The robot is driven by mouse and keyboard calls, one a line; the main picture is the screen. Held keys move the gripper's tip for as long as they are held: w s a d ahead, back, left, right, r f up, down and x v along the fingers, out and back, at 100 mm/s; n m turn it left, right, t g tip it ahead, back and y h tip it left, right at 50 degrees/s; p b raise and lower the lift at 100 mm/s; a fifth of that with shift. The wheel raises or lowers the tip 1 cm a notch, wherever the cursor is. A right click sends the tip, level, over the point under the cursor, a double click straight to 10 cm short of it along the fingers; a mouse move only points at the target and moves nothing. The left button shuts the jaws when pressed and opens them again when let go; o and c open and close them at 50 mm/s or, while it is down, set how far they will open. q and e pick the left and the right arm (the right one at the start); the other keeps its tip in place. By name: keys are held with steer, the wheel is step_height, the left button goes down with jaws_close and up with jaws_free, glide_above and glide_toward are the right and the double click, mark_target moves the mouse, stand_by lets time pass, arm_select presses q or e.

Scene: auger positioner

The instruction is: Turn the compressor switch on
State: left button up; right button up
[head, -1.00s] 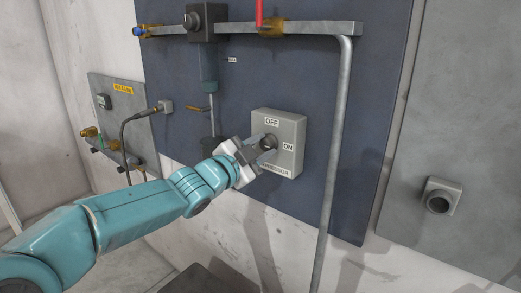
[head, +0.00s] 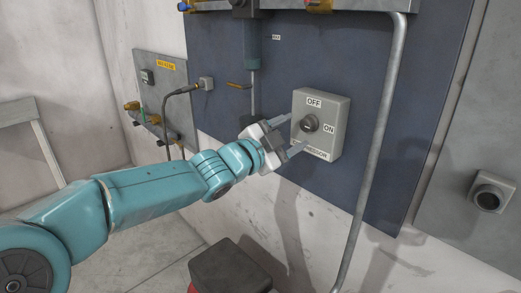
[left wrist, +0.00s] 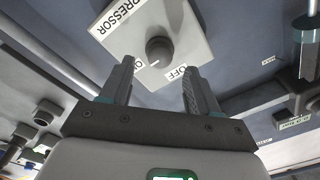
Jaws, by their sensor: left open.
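The compressor switch is a light grey box (head: 335,130) on the dark blue panel, labelled OFF at the top and ON at the right. Its round dark knob (head: 309,123) is uncovered. My right gripper is out of view.
A grey vertical pipe (head: 376,140) runs right of the switch box. A smaller panel with hoses and valves (head: 165,100) is at the left. A dark box (head: 230,268) stands low in front. A grey panel with a round fitting (head: 488,200) is at the right.

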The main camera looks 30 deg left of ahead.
arm_select(q)
steer(key=v, duration=1.2)
steer(key=shift+s, duration=0.25)
